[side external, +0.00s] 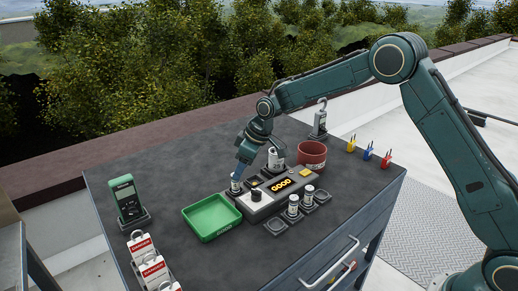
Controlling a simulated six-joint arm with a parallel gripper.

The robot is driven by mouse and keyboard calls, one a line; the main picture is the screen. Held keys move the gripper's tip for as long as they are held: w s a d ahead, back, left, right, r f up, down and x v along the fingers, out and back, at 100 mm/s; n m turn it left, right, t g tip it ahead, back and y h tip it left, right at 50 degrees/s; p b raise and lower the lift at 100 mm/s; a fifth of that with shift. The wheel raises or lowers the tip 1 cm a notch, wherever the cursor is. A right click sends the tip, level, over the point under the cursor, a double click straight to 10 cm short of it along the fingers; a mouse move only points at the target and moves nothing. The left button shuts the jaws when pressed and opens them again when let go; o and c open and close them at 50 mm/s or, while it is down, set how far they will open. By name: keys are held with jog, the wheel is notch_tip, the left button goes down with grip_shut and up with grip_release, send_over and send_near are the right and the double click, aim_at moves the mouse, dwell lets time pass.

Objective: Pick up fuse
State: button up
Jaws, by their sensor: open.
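My gripper (240,171) points down at the back left of the grey tester (262,205), whose yellow display reads GOOD. The gripper is open. A small pale cylinder, seemingly a fuse (235,186), stands right below the fingertips at the tester's left end. The fingers partly cover it, and I cannot tell whether they touch it. Two more white fuses (293,206) (308,196) stand in the dark holder in front of the tester. A larger white cylinder (276,160) stands behind the tester.
A green tray (188,217) lies left of the tester. A red pot (312,151), a grey hooked object (320,122) and coloured clips (368,153) stand to the right. A green meter (126,196) and DANGER tags (151,267) are at the left. The back left tabletop (165,165) is clear.

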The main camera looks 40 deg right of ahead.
aim_at(236, 184)
jog(key=shift+f, duration=0.15)
jog(key=shift+a+x, duration=0.15)
jog(key=shift+x, duration=1.15)
jog(key=shift+a+x, duration=0.15)
jog(key=shift+x, duration=1.15)
jog(key=shift+w, duration=0.1)
jog(key=shift+c, duration=0.4)
grip_shut()
